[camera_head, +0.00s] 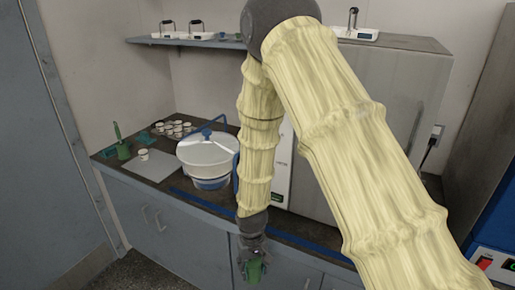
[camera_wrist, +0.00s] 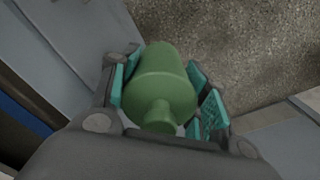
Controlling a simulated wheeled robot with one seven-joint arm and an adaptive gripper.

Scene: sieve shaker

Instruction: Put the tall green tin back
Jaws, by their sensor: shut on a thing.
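The green tin (camera_wrist: 162,82) is between the teal-padded fingers of my gripper (camera_wrist: 168,98) in the wrist view. It has a wide body and a narrower neck turned toward the camera. In the head view, my gripper (camera_head: 252,262) hangs below and in front of the counter's front edge, shut on the green tin (camera_head: 254,271). The wrist view shows speckled floor beneath it. Part of the tin is hidden by the fingers.
The counter (camera_head: 160,172) holds a white sieve shaker (camera_head: 207,155) with a blue frame, several small white cups (camera_head: 175,129), and a green object with a handle (camera_head: 122,150) at the left. A large grey cabinet (camera_head: 385,95) stands behind my arm. Cupboard doors (camera_head: 150,215) lie below the counter.

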